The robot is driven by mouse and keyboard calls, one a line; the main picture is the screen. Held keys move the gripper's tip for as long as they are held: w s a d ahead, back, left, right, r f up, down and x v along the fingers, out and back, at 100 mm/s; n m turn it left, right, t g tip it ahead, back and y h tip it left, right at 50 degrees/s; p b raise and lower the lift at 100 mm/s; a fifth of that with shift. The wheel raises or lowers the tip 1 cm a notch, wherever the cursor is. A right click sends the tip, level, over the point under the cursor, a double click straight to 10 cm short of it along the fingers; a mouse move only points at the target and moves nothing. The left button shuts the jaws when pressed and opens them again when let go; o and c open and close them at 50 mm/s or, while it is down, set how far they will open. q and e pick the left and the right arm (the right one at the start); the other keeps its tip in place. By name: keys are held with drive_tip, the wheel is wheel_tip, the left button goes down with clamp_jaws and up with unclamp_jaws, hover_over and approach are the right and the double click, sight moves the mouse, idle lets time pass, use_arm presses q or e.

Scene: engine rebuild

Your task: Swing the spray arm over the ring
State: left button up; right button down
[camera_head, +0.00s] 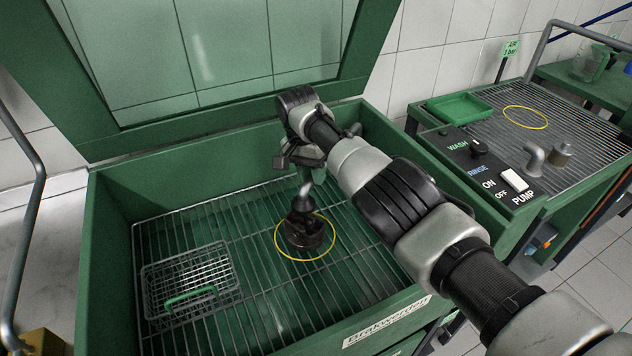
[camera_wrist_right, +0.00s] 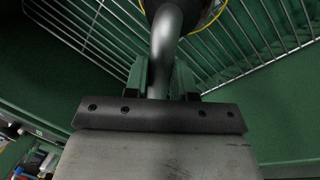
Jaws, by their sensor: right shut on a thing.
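My right gripper (camera_head: 304,160) reaches over the green wash tub (camera_head: 122,225) and is shut on the spray arm, a grey bent tube. In the right wrist view the tube (camera_wrist_right: 163,60) runs between the jaws (camera_wrist_right: 164,82) toward a dark end. In the head view the tube (camera_head: 306,181) leads down to a dark nozzle (camera_head: 301,204). The nozzle is over the yellow ring (camera_head: 301,261) on the grate, as seen from the head. A dark round part (camera_head: 304,240) stands inside the ring. The gap between nozzle and part is hard to tell. My left gripper is out of view.
A wire basket (camera_head: 190,275) with a green handle sits on the left of the grate (camera_head: 262,300). The glazed lid (camera_head: 215,60) stands open behind. At right are a control panel (camera_head: 484,172), a green tray (camera_head: 459,107) and another yellow ring (camera_head: 525,128).

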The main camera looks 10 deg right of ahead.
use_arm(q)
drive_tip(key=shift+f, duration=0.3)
use_arm(e)
drive_tip(key=shift+w+a+r, duration=0.1)
drive_tip(key=shift+w+r, duration=0.05)
drive_tip(key=shift+r, duration=0.1)
drive_tip(key=c, duration=1.2)
unclamp_jaws()
drive_tip(key=shift+o, duration=1.4)
drive_tip(key=shift+w+a+f, duration=0.1)
drive_tip(key=shift+w+f, duration=0.05)
drive_tip(key=shift+f, duration=0.05)
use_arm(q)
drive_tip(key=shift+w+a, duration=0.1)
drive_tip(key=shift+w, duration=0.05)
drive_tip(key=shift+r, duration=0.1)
use_arm(e)
drive_tip(key=shift+r, duration=0.1)
